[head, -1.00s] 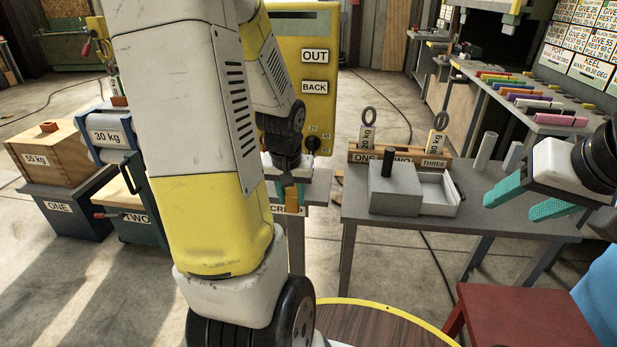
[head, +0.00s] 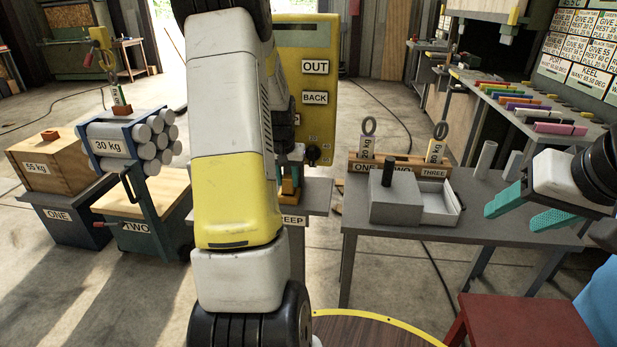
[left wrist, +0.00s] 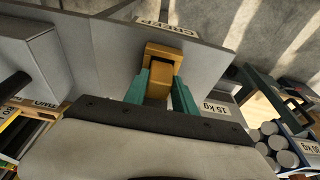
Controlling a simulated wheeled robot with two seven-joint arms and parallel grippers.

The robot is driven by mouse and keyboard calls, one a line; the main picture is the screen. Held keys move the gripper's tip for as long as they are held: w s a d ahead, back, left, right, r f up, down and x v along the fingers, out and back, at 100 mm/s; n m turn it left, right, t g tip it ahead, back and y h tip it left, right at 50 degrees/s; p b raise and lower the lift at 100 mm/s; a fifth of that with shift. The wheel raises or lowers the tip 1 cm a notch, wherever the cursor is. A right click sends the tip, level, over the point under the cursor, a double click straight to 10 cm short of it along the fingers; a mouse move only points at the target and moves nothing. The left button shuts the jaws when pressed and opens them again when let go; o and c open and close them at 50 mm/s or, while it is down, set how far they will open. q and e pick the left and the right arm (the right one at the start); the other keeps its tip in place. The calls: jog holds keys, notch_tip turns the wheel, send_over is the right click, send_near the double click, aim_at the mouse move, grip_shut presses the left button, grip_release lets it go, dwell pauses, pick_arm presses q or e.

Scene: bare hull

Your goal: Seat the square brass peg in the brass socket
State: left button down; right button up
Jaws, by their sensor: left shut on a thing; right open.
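My left gripper (head: 289,170) points down over the grey stand (head: 318,197) labelled CREEP, partly hidden behind my own arm. In the left wrist view, its teal fingers (left wrist: 161,92) are shut on the square brass peg (left wrist: 157,89). A wider brass piece (left wrist: 172,53), apparently the brass socket, shows just beyond the fingertips, over the stand top. Brass also shows below the fingers in the head view. I cannot tell whether the peg touches or enters the socket. My right gripper (head: 511,217) is open and empty above the right end of the grey table.
A yellow panel (head: 321,120) with OUT and BACK labels stands behind the stand. The grey table (head: 500,225) to the right carries a grey box (head: 398,205), an open tray and labelled weights. A red stool (head: 530,318) is at front right. Trolleys and grey cylinders stand left.

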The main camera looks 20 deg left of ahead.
aim_at(288, 188)
pick_arm(q)
notch_tip(288, 188, down, 2)
jog(key=shift+f, duration=0.2)
